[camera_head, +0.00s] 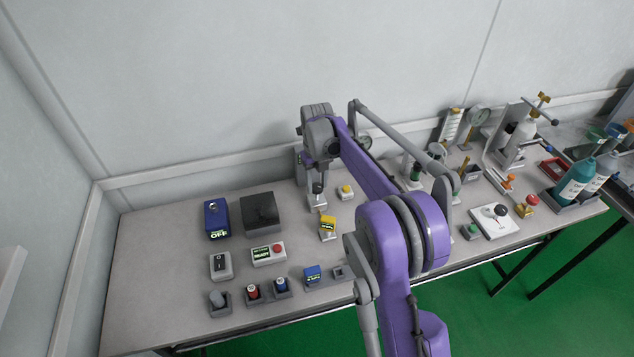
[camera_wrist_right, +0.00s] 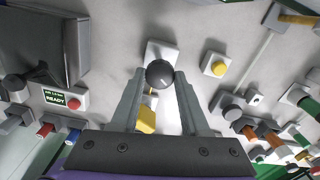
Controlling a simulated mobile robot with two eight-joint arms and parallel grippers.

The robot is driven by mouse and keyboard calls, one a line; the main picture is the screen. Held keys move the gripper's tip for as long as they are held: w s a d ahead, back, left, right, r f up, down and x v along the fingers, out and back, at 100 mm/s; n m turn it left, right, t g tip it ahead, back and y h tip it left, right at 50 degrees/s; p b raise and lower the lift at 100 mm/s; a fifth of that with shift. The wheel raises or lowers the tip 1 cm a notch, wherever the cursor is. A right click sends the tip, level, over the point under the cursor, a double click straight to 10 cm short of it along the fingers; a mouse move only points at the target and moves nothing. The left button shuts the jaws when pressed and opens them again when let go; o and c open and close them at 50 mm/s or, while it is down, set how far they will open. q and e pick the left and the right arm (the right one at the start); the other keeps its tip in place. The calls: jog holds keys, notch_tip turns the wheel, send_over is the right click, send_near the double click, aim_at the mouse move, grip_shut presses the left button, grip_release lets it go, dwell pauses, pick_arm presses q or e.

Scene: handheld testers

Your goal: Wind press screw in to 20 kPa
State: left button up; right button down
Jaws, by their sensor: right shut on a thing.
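A round dark knob (camera_wrist_right: 160,73) sits between the two fingertips of my right gripper (camera_wrist_right: 160,78); the fingers are shut on its sides. In the head view the dark knob (camera_head: 318,188) stands on a grey stand (camera_head: 317,204) near the back middle of the table, under my right wrist. A yellow unit (camera_head: 328,223) with a small dark display stands just in front of it; its reading is too small to tell. In the wrist view this yellow unit (camera_wrist_right: 147,119) is partly hidden by the fingers. My left gripper is not in view.
A yellow button on a pale base (camera_head: 345,191) is close to the right of the knob. A blue box (camera_head: 216,219), a black box (camera_head: 262,213) and a READY unit (camera_head: 268,254) stand left. Bottles (camera_head: 577,180) and stands crowd the right.

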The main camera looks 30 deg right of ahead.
aim_at(317, 186)
jog(key=shift+r, duration=0.1)
dwell(0.4)
jog(key=shift+c, duration=1.9)
grip_release()
notch_tip(317, 186, up, 11)
jog(key=shift+p, duration=0.45)
